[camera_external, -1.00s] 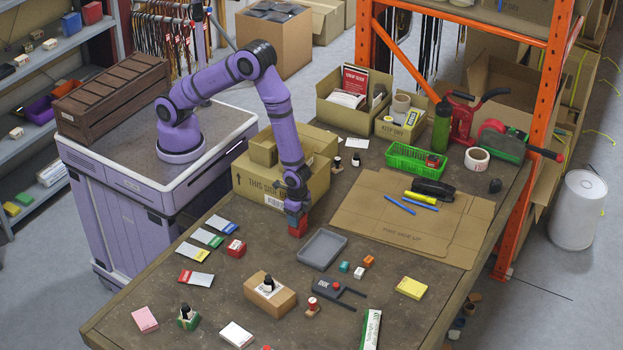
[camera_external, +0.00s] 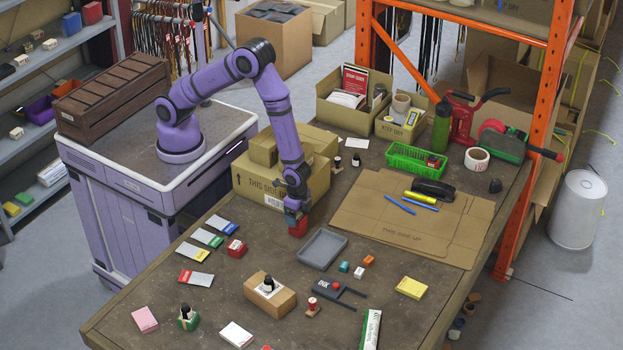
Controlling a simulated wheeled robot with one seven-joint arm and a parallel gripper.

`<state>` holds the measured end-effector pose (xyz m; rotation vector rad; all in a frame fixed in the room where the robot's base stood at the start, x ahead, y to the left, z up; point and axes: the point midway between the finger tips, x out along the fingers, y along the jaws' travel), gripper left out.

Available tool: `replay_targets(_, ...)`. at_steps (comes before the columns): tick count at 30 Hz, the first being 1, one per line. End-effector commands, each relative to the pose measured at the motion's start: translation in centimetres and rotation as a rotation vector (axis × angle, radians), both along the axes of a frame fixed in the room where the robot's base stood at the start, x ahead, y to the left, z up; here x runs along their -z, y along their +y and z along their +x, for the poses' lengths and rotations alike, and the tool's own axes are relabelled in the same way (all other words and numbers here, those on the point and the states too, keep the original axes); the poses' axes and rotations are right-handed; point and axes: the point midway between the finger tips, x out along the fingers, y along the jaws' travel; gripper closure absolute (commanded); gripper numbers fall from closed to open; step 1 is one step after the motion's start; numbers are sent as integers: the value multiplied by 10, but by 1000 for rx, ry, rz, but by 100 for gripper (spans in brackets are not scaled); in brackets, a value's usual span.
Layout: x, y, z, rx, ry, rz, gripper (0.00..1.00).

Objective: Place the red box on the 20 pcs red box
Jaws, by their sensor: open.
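A small red box (camera_external: 298,229) stands at the table's middle, left of the grey tray (camera_external: 321,250). My gripper (camera_external: 297,218) is open, pointing down right at the top of this red box. The fingers are small and partly hide its top; I cannot tell whether they touch it. Another red box (camera_external: 236,249) with a white mark sits to the left, beside several flat coloured packets. A further red item (camera_external: 433,162) lies in the green basket (camera_external: 416,158). No "20 pcs" print is readable on any of them.
A cardboard box (camera_external: 282,180) stands close behind my gripper. A smaller brown box (camera_external: 270,297) with a black-topped item on it is in front. A flat cardboard sheet (camera_external: 410,220) covers the right side. Bare table lies between the two red boxes.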

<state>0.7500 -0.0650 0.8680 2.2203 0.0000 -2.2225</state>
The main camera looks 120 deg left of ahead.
Motion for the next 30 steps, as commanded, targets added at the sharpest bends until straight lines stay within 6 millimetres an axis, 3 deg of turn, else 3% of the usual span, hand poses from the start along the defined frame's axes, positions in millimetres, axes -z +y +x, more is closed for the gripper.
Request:
replay_targets(15,-92,0,1,0,-4,0,22)
replay_targets(26,-113,0,0,0,-3,0,22)
replay_targets(30,-139,0,-4,0,-26,0,22)
